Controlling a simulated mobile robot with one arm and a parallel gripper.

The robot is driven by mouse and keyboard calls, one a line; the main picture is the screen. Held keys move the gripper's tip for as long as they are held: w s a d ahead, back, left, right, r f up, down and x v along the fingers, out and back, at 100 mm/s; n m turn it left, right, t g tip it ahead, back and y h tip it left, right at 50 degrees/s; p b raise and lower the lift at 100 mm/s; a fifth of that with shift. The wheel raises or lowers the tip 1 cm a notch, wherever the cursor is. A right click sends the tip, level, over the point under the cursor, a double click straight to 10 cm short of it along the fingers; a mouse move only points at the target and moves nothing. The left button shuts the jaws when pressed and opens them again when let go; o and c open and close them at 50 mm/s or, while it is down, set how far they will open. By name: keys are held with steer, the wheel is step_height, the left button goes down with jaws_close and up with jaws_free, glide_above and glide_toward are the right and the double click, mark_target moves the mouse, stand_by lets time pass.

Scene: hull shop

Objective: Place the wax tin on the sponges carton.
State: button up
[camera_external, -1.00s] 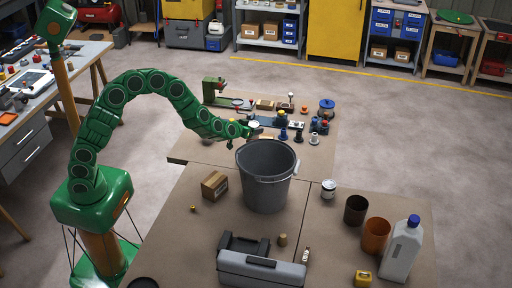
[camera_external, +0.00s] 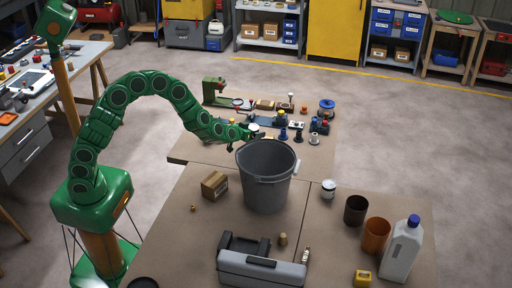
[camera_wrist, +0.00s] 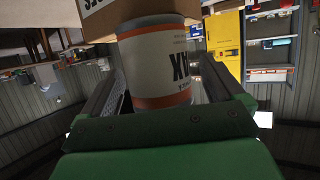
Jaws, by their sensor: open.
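The wax tin (camera_wrist: 158,62) is a white cylinder with orange bands and dark lettering, upside down in the wrist view. It lies between the two fingers of my gripper (camera_wrist: 160,82), which are spread apart. The tin's lower end meets a brown carton (camera_wrist: 105,18) with a white lettered label, so it appears to stand on that carton. The label is only partly visible; its lettering fits the sponges carton. In the external view my gripper (camera_external: 248,134) is over the far table, just behind the bucket's rim; the tin (camera_external: 253,127) is a small pale shape there.
A grey bucket (camera_external: 266,180) stands close in front of my gripper. A carton (camera_external: 214,185), white tin (camera_external: 328,189), toolbox (camera_external: 262,268), cups (camera_external: 376,235) and jug (camera_external: 402,250) stand on the near table. Spools and small parts crowd the far table to the right.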

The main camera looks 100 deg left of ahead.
steer(key=shift+r, duration=0.2)
steer(key=v, duration=1.2)
steer(key=shift+o, duration=0.5)
